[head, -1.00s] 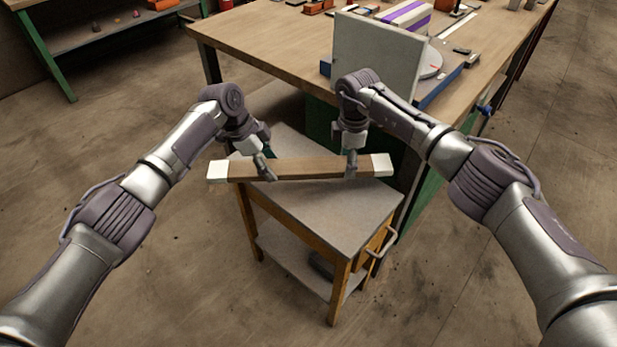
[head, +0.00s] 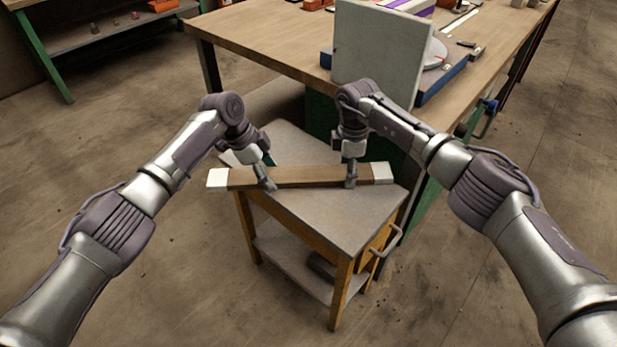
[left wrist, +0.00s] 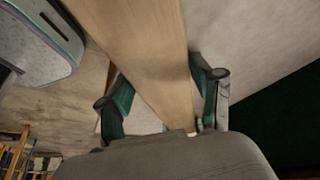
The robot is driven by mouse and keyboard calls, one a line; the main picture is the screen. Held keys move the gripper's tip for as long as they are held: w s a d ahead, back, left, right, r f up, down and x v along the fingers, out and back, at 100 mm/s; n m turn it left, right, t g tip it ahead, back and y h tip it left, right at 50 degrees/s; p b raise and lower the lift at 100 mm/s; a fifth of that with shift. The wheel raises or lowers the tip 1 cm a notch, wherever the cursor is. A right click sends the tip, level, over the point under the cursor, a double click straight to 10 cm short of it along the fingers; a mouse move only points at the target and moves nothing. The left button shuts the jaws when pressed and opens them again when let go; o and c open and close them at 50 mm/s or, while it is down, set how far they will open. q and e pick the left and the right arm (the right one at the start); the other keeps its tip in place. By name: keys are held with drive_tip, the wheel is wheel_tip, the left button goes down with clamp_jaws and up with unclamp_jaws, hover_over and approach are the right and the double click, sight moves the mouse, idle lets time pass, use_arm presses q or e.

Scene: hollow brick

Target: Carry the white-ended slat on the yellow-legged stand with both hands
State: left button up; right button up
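The slat (head: 308,176) is a long brown bar with white ends, lying left to right over the grey top of the yellow-legged stand (head: 350,218). Its left white end sticks out past the stand's left edge. I cannot tell whether it touches the top. My left gripper (head: 268,184) is shut on the slat left of its middle. My right gripper (head: 351,181) is shut on it near the right white end. In the left wrist view, the slat (left wrist: 150,50) runs between the green-padded fingers of my left gripper (left wrist: 162,92).
The large wooden workbench (head: 270,42) stands close behind the stand, with an upright grey panel (head: 376,55) near its front edge. A green-legged shelf (head: 95,40) is at the far left. Open floor (head: 130,120) lies left of the stand.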

use_arm(q)
drive_tip(key=o, duration=0.3)
drive_tip(key=shift+r, duration=0.2)
use_arm(e)
drive_tip(key=o, duration=0.3)
drive_tip(key=shift+r, duration=0.15)
drive_tip(key=shift+r, duration=0.15)
use_arm(q)
drive_tip(key=v, duration=1.2)
use_arm(e)
wheel_tip(320, 180, up, 12)
use_arm(q)
drive_tip(key=shift+f, duration=0.1)
use_arm(e)
drive_tip(key=shift+f, duration=0.2)
